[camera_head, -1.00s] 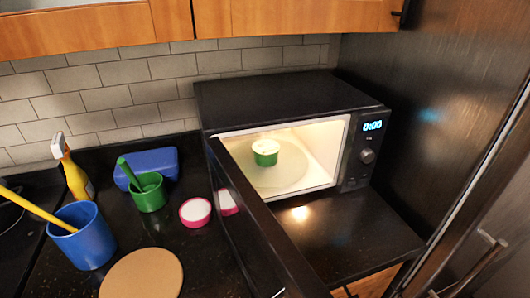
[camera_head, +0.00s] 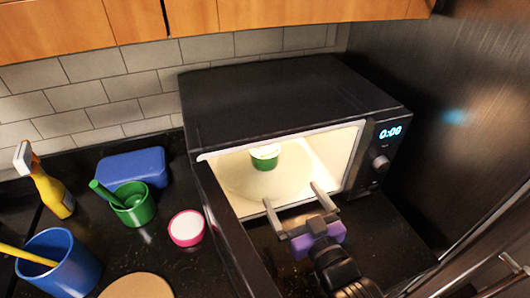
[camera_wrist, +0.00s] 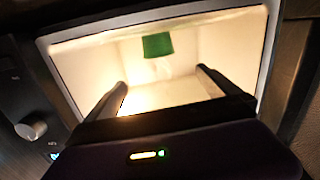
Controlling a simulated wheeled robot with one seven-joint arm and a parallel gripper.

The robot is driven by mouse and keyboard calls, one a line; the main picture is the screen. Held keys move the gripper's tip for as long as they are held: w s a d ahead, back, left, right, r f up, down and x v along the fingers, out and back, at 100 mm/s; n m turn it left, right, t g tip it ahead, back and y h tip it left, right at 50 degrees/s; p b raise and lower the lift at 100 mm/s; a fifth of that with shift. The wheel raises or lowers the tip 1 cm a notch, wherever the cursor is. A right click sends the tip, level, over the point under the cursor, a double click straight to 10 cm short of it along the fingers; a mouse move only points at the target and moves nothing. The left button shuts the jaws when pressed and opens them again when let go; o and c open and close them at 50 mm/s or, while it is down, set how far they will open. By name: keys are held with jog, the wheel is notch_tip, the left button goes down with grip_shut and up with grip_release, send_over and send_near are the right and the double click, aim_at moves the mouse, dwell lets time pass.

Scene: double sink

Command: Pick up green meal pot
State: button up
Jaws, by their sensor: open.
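The green meal pot (camera_head: 265,160) with a white top stands inside the lit, open microwave (camera_head: 290,95), on the round turntable (camera_head: 243,184) toward the back. It also shows in the wrist view as a green shape (camera_wrist: 158,45) near the top of the cavity. My gripper (camera_head: 292,193) is open and empty at the microwave's front opening, in front of the pot and apart from it. In the wrist view my two fingers (camera_wrist: 160,78) point into the cavity, with the pot beyond and between them.
The open microwave door (camera_head: 232,235) stands at the left of my gripper. A green cup (camera_head: 133,205), a blue box (camera_head: 132,167), a pink bowl (camera_head: 187,228), a blue cup (camera_head: 60,265) and a yellow spray bottle (camera_head: 45,183) are on the left counter. A dark fridge-like panel (camera_head: 455,150) bounds the right.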

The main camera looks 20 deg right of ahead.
aim_at(264, 154)
jog(key=w+g, duration=0.1)
jog(key=w, duration=0.3)
jog(key=w+g, duration=0.1)
jog(key=w, duration=0.3)
jog(key=w+m+g, duration=0.1)
jog(key=w, duration=0.3)
jog(key=shift+w+a+f+g+h+p, duration=0.3)
jog(key=shift+w+a+f+p, duration=0.05)
jog(key=shift+w+f+p, duration=0.05)
jog(key=shift+d+p+x, duration=0.2)
jog(key=shift+p+x, duration=0.7)
jog(key=shift+x, duration=2.95)
jog(key=shift+r, duration=0.1)
jog(key=shift+r, duration=0.1)
jog(key=c, duration=1.8)
